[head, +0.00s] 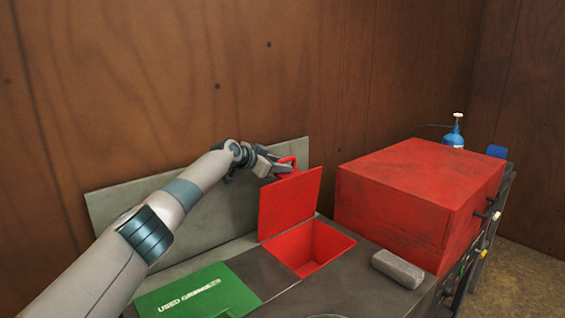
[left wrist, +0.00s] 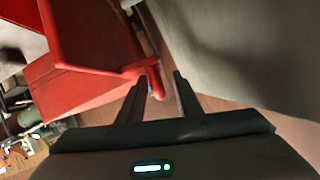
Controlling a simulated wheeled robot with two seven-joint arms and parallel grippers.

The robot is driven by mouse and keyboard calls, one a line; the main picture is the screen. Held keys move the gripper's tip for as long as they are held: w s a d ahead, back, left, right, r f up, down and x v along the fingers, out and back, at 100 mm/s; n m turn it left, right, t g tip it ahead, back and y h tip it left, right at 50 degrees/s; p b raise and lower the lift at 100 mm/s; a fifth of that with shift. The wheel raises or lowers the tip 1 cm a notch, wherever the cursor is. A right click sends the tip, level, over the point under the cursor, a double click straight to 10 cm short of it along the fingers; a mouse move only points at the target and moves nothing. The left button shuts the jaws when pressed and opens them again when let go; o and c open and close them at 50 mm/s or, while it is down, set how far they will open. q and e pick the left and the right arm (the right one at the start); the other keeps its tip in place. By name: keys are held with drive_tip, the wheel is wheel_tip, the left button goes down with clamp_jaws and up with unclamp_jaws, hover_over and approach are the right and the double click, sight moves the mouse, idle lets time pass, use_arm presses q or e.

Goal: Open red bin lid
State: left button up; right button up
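The red bin lid (head: 289,205) stands raised, roughly upright, at the back of the red bin (head: 328,240), whose inside shows open. A red handle (head: 287,163) is on the lid's back side near its top edge. My left gripper (head: 284,168) is at this handle, behind the lid. In the left wrist view, the left gripper's two fingers (left wrist: 160,76) are apart. The red handle (left wrist: 155,80) shows between them, nearer the left finger, with a gap to the right one. The lid (left wrist: 95,35) fills the upper left there. My right gripper is not in view.
A green lid (head: 198,293) lettered "USED GR..." is left of the bin. A large red box (head: 415,195) and a grey block (head: 397,269) are to the right. A grey panel (head: 120,208) stands close behind the lid, against the wooden wall. A blue bottle (head: 454,137) is farther back.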

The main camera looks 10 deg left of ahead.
use_arm(q)
drive_tip(key=shift+r, duration=0.2)
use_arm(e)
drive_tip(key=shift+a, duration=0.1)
